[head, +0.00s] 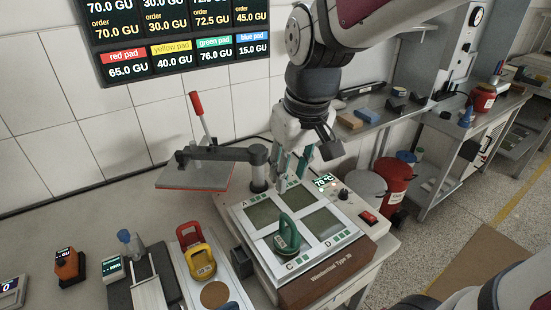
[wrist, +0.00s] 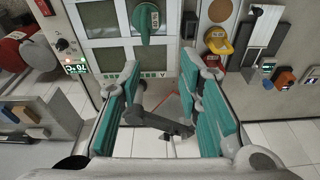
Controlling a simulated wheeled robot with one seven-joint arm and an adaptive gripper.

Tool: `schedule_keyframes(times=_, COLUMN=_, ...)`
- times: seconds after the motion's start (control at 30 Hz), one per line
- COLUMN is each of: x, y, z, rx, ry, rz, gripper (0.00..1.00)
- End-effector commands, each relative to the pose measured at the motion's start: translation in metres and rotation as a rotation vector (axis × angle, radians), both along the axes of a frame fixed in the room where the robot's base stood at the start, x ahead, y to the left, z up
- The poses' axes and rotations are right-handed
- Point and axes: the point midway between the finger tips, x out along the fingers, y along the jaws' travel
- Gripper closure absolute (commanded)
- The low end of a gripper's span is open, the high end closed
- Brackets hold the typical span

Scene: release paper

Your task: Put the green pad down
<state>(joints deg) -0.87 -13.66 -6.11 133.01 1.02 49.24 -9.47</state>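The green pad (head: 287,236), with a looped handle and a small label, sits on the white four-panel plate of the machine (head: 330,262), near the mark C. It also shows at the top of the wrist view (wrist: 147,20). My gripper (head: 293,168) is above the far side of the plate, behind the pad and apart from it. In the wrist view my gripper (wrist: 160,68) has its two teal fingers spread wide with nothing held between them. The pad lies beyond the fingertips there. The pad's underside is hidden.
A press arm with a red lever (head: 197,104) and flat plate (head: 196,175) stands left of my gripper. The yellow pad (head: 201,262) and red pad (head: 189,236) are on a tray at left. A small display (head: 324,181) stands at the machine's back right.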

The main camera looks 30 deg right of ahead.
Motion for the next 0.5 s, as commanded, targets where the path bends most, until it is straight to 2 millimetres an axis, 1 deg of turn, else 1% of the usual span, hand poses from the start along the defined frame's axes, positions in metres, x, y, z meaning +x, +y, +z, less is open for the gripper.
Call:
schedule_keyframes(times=0.03, x=-0.011, y=0.004, z=0.013, rx=0.002, ry=-0.043, rz=-0.006, gripper=0.68)
schedule_keyframes(times=0.1, x=-0.027, y=0.009, z=0.026, rx=0.004, ry=-0.094, rz=-0.015, gripper=0.68)
schedule_keyframes(times=0.2, x=-0.049, y=0.015, z=0.041, rx=0.004, ry=-0.161, rz=-0.031, gripper=0.68)
schedule_keyframes(times=0.3, x=-0.067, y=0.020, z=0.051, rx=0.003, ry=-0.216, rz=-0.045, gripper=0.68)
schedule_keyframes(times=0.4, x=-0.081, y=0.023, z=0.056, rx=0.002, ry=-0.258, rz=-0.056, gripper=0.68)
schedule_keyframes(times=0.5, x=-0.088, y=0.024, z=0.058, rx=0.001, ry=-0.281, rz=-0.062, gripper=0.68)
